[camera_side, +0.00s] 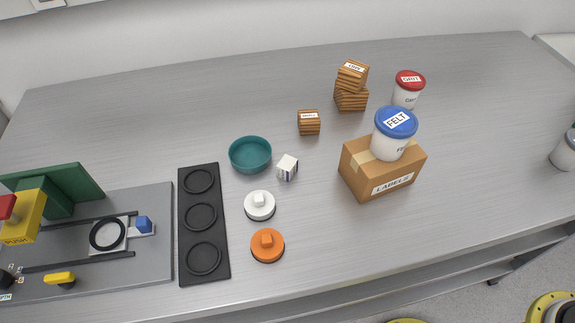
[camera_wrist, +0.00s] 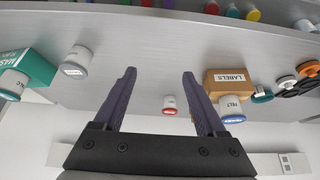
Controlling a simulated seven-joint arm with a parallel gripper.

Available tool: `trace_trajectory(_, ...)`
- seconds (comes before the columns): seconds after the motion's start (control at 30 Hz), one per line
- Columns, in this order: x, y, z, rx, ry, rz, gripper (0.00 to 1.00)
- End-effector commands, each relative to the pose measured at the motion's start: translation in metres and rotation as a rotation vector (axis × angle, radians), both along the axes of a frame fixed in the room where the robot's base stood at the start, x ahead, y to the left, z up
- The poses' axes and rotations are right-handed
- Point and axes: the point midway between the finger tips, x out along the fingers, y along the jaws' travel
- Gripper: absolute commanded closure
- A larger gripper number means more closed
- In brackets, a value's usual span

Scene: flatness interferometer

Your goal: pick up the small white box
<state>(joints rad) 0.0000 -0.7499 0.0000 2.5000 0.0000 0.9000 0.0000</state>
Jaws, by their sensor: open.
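The small white box (camera_side: 287,168) stands on the grey table in the side view, with dark stripes on its near side. It is just right of the teal dish (camera_side: 250,155) and above the white knobbed disc (camera_side: 260,205), apart from both. My gripper (camera_wrist: 160,75) shows only in the wrist view, with its two dark fingers spread and nothing between them.
A cardboard LABELS box (camera_side: 366,179) with a blue-lidded FELT jar (camera_side: 391,138) on it stands right of the small box. A wooden block (camera_side: 309,122) lies behind. A black three-ring tray (camera_side: 202,235) and orange disc (camera_side: 267,245) are in front-left. Table right of the discs is clear.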

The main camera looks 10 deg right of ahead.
Motion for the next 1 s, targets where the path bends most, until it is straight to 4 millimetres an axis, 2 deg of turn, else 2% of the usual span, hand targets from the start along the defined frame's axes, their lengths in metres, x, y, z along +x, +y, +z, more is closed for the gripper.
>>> trace_trajectory(0.4,0.0,0.0,0.0,0.0,0.0,0.0,0.26)
trace_trajectory(0.43,0.0,0.0,0.0,0.0,0.0,0.0,0.21)
trace_trajectory(0.47,0.0,0.0,0.0,0.0,0.0,0.0,0.2)
trace_trajectory(0.73,0.002,0.0,0.003,-0.005,-0.011,0.012,0.2)
trace_trajectory(0.87,0.022,0.001,0.032,-0.009,-0.079,0.027,0.2)
trace_trajectory(0.97,0.055,0.01,0.06,-0.011,-0.113,0.075,0.2)
trace_trajectory(1.0,0.071,0.017,0.071,-0.01,-0.122,0.106,0.2)
